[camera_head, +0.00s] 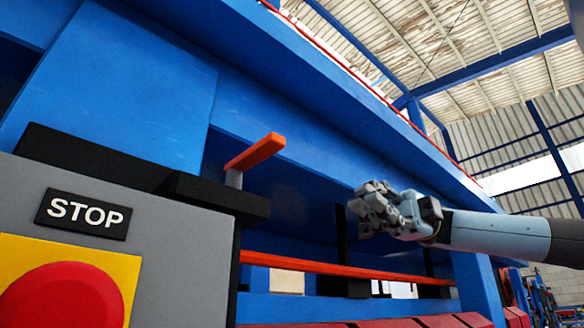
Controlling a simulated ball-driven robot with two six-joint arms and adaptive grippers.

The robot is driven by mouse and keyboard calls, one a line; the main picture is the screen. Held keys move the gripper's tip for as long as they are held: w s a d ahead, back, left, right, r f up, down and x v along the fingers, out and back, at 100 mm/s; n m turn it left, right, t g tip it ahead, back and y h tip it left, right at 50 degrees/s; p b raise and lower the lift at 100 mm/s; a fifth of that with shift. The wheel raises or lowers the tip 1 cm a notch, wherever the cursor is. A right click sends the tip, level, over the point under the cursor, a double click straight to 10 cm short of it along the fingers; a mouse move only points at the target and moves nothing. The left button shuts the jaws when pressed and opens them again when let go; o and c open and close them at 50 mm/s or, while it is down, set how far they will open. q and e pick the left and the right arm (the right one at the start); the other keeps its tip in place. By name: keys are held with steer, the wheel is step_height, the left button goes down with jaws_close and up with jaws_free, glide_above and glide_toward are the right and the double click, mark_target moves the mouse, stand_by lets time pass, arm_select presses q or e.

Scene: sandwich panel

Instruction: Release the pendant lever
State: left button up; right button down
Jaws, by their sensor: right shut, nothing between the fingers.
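The pendant lever (256,151) is an orange bar on a short grey post. It rises from the black top housing of a grey control box (185,255), and its bar slants up to the right. My right gripper (362,208) is shut and empty. It appears to the right of the lever and a little lower, with a clear gap between them in the picture. My left gripper is not in view.
The grey box carries a STOP label (83,213) and a large red button (62,297) on a yellow plate. A blue machine frame (290,100) fills the background. An orange rail (330,268) runs below my right gripper.

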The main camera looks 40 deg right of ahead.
steer(key=a, duration=0.1)
steer(key=p, duration=0.4)
glide_toward(272, 152)
steer(key=a+p, duration=0.1)
steer(key=p, duration=0.1)
steer(key=a+p, duration=0.2)
steer(key=p, duration=0.1)
steer(key=a+p, duration=0.2)
steer(key=p, duration=0.1)
steer(key=shift+w+r, duration=0.2)
steer(key=shift+r, duration=0.05)
arm_select(q)
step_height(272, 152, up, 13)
steer(key=shift+p, duration=0.4)
arm_select(e)
steer(key=shift+a+f, duration=0.25)
steer(key=shift+a, duration=0.65)
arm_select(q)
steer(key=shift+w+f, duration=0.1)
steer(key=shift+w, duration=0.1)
arm_select(e)
steer(key=shift+d, duration=0.1)
